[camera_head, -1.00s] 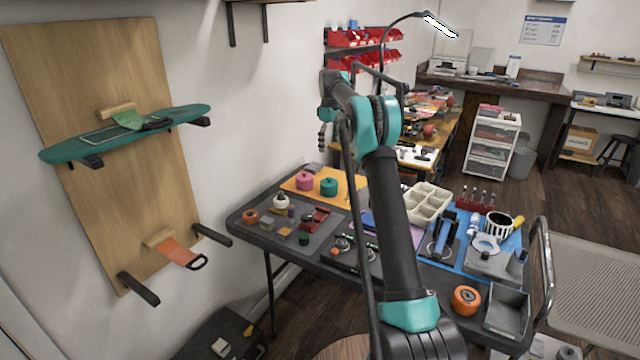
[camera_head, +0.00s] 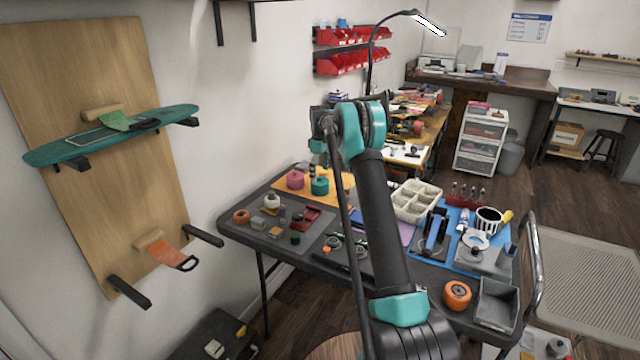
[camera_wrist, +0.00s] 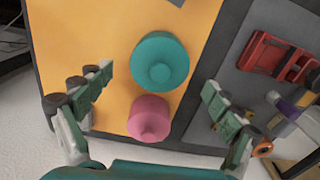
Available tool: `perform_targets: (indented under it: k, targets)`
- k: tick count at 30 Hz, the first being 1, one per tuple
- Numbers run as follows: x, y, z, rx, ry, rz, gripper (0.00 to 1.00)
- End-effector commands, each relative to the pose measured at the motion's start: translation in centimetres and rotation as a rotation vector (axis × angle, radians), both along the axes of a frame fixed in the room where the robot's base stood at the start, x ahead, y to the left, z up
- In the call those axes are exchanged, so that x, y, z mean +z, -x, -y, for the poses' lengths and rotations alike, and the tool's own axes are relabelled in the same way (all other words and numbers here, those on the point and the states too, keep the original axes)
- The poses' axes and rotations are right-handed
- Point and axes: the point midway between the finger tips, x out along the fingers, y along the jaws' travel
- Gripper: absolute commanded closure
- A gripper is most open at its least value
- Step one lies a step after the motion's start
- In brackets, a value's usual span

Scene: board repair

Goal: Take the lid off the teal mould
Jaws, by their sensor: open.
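The teal mould (camera_head: 319,188) stands on the orange-yellow mat at the far left part of the table. In the head view my gripper (camera_head: 318,152) hangs above the teal mould.
A pink mould (camera_wrist: 149,118) stands close beside the teal one, also between the finger lines. The orange-yellow mat (camera_wrist: 70,30) is otherwise bare around them. A red tool (camera_wrist: 275,55) lies on the grey mat (camera_wrist: 240,85) to the right.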

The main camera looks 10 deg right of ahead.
Motion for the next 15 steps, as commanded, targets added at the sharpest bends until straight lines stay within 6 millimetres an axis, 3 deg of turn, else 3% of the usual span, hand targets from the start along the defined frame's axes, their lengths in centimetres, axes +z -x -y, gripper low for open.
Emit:
perform_targets:
  k: [6,13,15]
  targets:
    - [-2.9,0.0,0.1,0.0,0.0,0.0,0.09]
    - [-3.2,0.0,0.1,0.0,0.0,0.0,0.09]
    - [-3.2,0.0,0.1,0.0,0.0,0.0,0.16]
